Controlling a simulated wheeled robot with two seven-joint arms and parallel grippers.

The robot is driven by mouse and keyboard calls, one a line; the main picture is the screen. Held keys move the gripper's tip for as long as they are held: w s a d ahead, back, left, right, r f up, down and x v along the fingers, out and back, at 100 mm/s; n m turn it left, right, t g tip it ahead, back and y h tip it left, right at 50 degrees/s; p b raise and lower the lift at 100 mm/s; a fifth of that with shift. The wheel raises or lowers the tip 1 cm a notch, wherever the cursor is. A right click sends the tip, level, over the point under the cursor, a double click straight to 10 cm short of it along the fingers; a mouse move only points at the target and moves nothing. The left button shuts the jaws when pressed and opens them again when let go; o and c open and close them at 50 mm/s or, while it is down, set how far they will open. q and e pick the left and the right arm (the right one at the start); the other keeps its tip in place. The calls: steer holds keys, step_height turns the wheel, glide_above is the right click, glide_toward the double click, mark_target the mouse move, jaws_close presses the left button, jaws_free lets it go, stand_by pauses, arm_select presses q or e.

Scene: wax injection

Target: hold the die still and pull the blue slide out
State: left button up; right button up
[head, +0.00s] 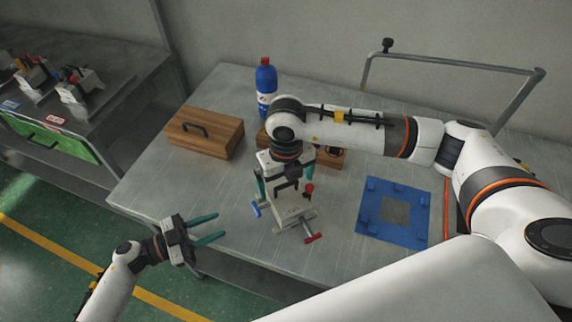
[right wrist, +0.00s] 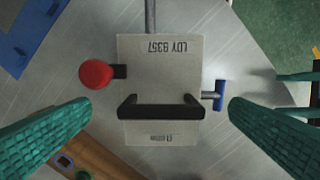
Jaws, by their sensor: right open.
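The grey die (head: 292,212) stands on the metal table, with a black handle on top; it also shows in the right wrist view (right wrist: 160,72). The blue slide (head: 255,209) has a T-shaped end on the die's left side; in the right wrist view (right wrist: 220,95) it sticks out at right. A red ball knob (head: 309,187) and a red T-handle (head: 313,238) are on other sides. My right gripper (right wrist: 160,106) is open above the die, its teal fingers on either side of the black handle (right wrist: 160,112), apart from it. My left gripper (head: 221,226) is open and empty, left of the die near the table's front edge.
A blue square frame (head: 420,218) lies right of the die. A wooden box (head: 205,133) and a blue bottle (head: 265,82) stand behind, with another wooden item partly hidden by my right arm. A side bench (head: 110,100) holds similar dies. Table between left gripper and die is clear.

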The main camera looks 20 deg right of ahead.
mark_target(264, 206)
steer(key=shift+f, duration=2.25)
steer(key=c, duration=1.5)
arm_select(q)
steer(key=shift+o, duration=0.7)
arm_select(e)
steer(key=shift+c, duration=0.6)
arm_select(q)
steer(key=o, duration=0.3)
steer(key=shift+a, duration=0.55)
steer(key=shift+o, duration=1.2)
steer(key=shift+d, duration=0.1)
steer(key=d, duration=1.2)
steer(key=shift+w, duration=0.3)
